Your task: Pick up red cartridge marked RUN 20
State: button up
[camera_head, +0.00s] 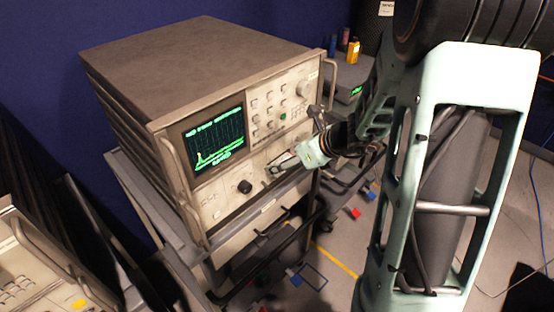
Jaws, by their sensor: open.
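My gripper (277,167) is open in front of the lower right face of a beige instrument (230,100) with a green trace screen. I cannot tell whether its fingers touch the panel or whether anything is between them. A small dark red cartridge-like item (346,38) stands behind the instrument, between a blue one (333,45) and a yellow one (353,52). A small red object (355,213) also shows low at the right, beyond the cart. No RUN 20 marking is readable on either, so I cannot tell which is the cartridge.
The instrument stands on a grey metal cart (150,205). Another beige unit (45,265) is at lower left. A grey box (348,82) with a green display is behind the instrument. Cables (535,215) lie on the floor at right. My arm covers much of the right side.

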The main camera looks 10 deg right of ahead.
jog(key=c, duration=1.4)
jog(key=shift+o, duration=0.2)
jog(key=shift+r, duration=0.1)
